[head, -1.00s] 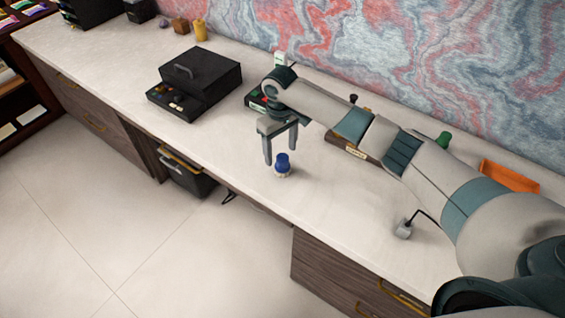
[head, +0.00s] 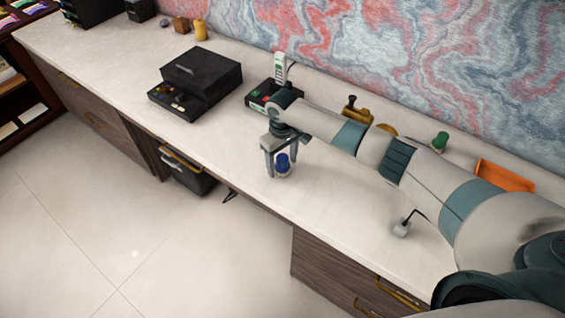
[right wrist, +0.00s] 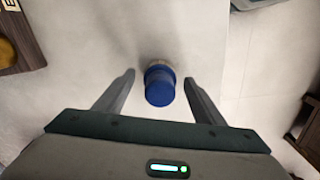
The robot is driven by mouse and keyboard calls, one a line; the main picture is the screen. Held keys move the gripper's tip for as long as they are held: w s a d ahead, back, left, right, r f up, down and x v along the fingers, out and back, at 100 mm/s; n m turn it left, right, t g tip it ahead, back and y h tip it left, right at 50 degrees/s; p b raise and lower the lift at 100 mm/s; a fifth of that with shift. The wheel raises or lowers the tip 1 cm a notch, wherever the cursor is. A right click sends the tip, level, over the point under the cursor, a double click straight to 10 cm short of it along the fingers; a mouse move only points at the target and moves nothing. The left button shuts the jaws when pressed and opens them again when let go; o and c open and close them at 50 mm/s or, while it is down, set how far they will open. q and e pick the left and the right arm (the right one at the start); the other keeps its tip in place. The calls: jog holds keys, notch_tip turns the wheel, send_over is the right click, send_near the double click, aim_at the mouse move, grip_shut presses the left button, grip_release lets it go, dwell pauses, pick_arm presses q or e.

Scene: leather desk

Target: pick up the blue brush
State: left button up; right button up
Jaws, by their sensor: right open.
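The blue brush (head: 283,163) stands upright on the pale desk top near its front edge, with a blue knob on top and a lighter base below. In the right wrist view the brush (right wrist: 160,86) lies between and slightly beyond the tips of my right gripper (right wrist: 158,76). In the head view my right gripper (head: 282,172) points down with its fingers around the brush's place. It is open, with gaps on both sides of the brush and no visible contact. My left gripper is not in view.
A black cash box (head: 208,75) stands to the left on the desk (head: 330,205). A phone-like device (head: 281,68), a green-topped object (head: 440,141) and an orange tray (head: 505,176) are along the back. A small grey block (head: 402,229) with a cord sits to the right.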

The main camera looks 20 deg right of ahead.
aim_at(282, 156)
jog(key=shift+f, duration=0.35)
jog(key=shift+c, duration=0.7)
jog(key=c, duration=1.1)
jog(key=shift+r, duration=0.2)
jog(key=shift+w+r+b, duration=0.1)
jog(key=shift+r+b, duration=0.25)
jog(key=shift+r, duration=0.25)
notch_tip(282, 156, up, 3)
jog(key=shift+f+b, duration=0.2)
jog(key=shift+b, duration=0.35)
jog(key=s+d+r, duration=0.1)
jog(key=s+r, duration=0.1)
jog(key=s, duration=0.1)
jog(key=s+d+r+b, duration=0.1)
jog(key=s+d+r, duration=0.1)
jog(key=s, duration=0.2)
jog(key=s+d+r+b, duration=0.1)
jog(key=s+r, duration=0.2)
jog(key=s, duration=0.1)
jog(key=shift+d, duration=0.15)
